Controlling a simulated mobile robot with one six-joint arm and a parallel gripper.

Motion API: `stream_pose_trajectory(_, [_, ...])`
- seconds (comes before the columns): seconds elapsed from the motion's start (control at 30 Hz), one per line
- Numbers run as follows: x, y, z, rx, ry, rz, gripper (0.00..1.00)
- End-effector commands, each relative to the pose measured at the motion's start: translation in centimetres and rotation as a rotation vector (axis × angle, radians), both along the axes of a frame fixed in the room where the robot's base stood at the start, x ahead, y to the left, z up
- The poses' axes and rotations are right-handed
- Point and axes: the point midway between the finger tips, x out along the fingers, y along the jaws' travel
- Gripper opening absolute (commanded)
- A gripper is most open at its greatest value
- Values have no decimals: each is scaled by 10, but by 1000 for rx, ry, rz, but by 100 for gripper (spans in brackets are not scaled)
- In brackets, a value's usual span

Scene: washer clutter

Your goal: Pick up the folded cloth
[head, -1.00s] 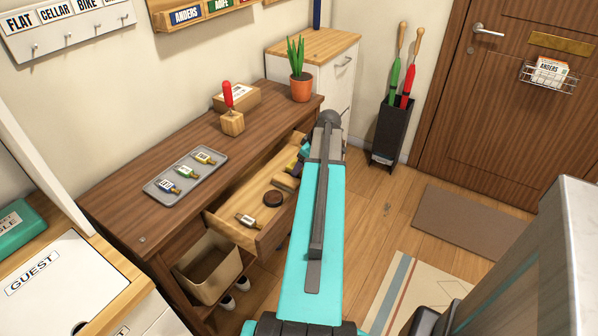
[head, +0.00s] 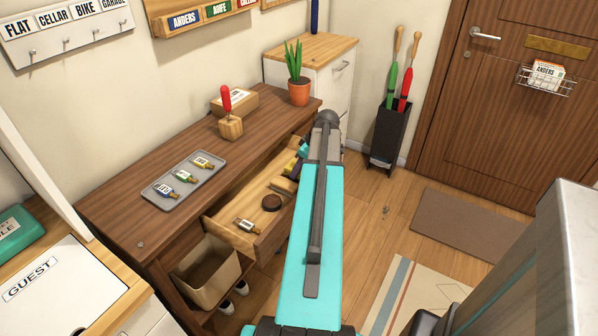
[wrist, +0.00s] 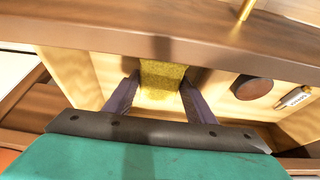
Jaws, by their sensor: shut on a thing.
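The folded cloth (wrist: 162,76) is yellow and lies in the open drawer (head: 234,236) of the brown desk. In the wrist view my gripper (wrist: 160,90) has one finger on each side of the cloth and is shut on it. In the head view my arm covers much of the right end of the drawer, so the fingertips and the hold are hard to make out there. I cannot tell whether the cloth is clear of the drawer floor.
A dark round disc (head: 271,202) and a tagged key (head: 247,226) lie in the drawer. The desk top (head: 130,215) overhangs the drawer and holds a grey tray (head: 164,200) with tagged keys. A paper bin (head: 208,280) stands below.

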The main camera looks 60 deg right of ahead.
Motion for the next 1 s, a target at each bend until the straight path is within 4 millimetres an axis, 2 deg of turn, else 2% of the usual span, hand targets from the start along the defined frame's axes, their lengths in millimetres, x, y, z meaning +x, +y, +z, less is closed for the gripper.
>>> stream_pose_trajectory(0.6, [0,0,78,-1,0,1,28])
stream_pose_trajectory(0.8, [0,0,88,1,1,0,28])
stream_pose_trajectory(1.0, [0,1,90,1,1,0,28])
